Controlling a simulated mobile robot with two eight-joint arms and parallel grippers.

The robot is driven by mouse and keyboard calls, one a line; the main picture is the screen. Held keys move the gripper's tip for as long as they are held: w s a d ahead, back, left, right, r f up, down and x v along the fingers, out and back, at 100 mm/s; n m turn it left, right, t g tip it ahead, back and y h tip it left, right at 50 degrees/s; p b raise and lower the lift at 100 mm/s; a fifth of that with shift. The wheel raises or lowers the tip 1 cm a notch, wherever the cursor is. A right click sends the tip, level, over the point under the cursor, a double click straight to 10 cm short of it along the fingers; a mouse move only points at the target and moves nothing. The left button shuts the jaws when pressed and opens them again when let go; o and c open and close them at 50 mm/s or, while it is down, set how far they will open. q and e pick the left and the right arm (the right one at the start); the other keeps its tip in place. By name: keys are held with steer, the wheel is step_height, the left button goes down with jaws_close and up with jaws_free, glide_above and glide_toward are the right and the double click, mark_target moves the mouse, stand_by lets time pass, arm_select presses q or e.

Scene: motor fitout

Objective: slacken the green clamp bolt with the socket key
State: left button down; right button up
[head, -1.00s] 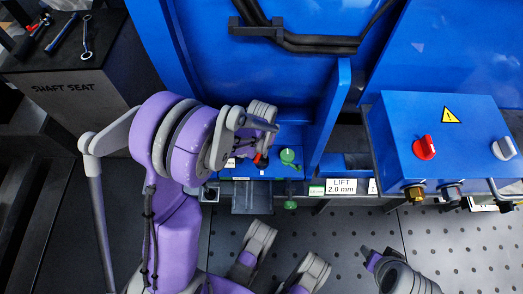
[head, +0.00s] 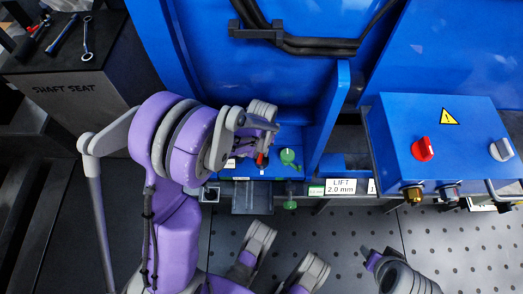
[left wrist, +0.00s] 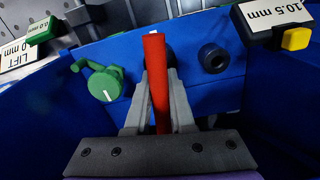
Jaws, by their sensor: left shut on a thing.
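My left gripper (left wrist: 160,110) is shut on a red handle (left wrist: 156,75), which stands between its two grey fingers. The handle also shows as a small red piece in the head view (head: 262,159), under my left wrist. The lower part of the held tool is hidden by the fingers. The green clamp bolt (left wrist: 106,84), with a round head, a white mark and a side lever, is on the blue panel left of the gripper. It also shows in the head view (head: 288,157), just right of the gripper and apart from it.
A dark round socket (left wrist: 213,58) sits right of the gripper. A black 10.5 mm block with a yellow end (left wrist: 294,39) is beyond it. Blue walls (head: 329,120) flank the bay. A blue switch box (head: 450,140) is at right, a shaft seat bench (head: 65,90) at left.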

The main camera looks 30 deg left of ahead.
arm_select(q)
steer(key=shift+r+p, duration=2.2)
steer(key=shift+r, duration=1.2)
arm_select(e)
steer(key=v, duration=0.2)
steer(key=w+v, duration=0.1)
steer(key=v, duration=0.2)
steer(key=shift+r, duration=0.1)
